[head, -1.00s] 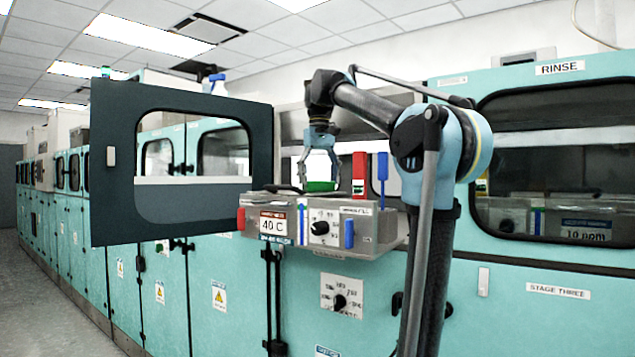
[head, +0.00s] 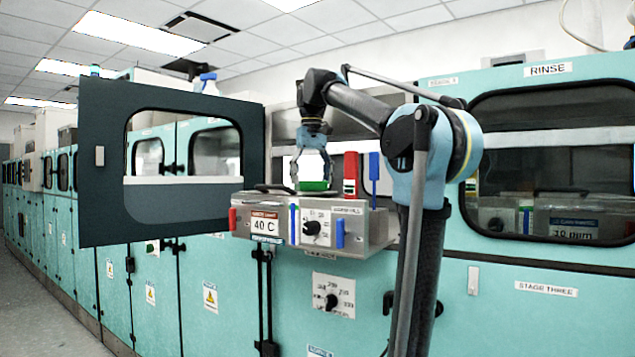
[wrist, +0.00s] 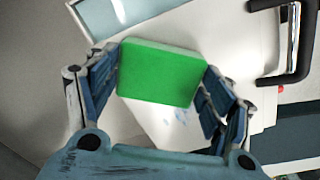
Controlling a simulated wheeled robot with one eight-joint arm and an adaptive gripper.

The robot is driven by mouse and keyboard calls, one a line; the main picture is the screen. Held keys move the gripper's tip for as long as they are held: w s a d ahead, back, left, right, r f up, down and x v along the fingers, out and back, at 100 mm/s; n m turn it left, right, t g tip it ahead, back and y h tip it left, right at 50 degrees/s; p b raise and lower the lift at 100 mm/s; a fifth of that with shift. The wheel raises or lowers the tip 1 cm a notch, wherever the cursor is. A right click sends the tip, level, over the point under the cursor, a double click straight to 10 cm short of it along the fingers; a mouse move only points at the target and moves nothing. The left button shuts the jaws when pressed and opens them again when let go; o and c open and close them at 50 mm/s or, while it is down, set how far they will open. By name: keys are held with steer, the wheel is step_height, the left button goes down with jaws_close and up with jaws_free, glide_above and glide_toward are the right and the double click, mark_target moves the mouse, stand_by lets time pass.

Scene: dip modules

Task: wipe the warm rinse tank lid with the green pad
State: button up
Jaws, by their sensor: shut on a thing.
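My gripper (head: 313,170) is shut on the green pad (head: 314,185), just above or on the top of the tank with the "40 C" label (head: 264,228). In the wrist view, the pad (wrist: 160,72) sits flat between both fingers. Below it is a pale surface (wrist: 170,122) with faint bluish smudges, partly covered by the pad and gripper. A black lid handle (wrist: 295,62) shows at the upper right of the wrist view. I cannot tell whether the pad touches the lid.
An open dark cabinet door with a window (head: 103,190) stands left of the tank. A red bottle-like block (head: 350,175) and a blue upright piece (head: 374,175) stand right of the pad. A closed "RINSE" cabinet (head: 460,250) is at the right.

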steer(key=shift+w+a+f, duration=0.1)
steer(key=shift+w+a, duration=1.1)
steer(key=shift+a, duration=0.35)
steer(key=shift+w+a+f, duration=0.1)
steer(key=shift+w+a, duration=1.1)
steer(key=shift+a, duration=0.35)
steer(key=shift+w+a, duration=1.2)
steer(key=shift+a, duration=0.35)
steer(key=shift+r, duration=3)
step_height(320, 180, up, 3)
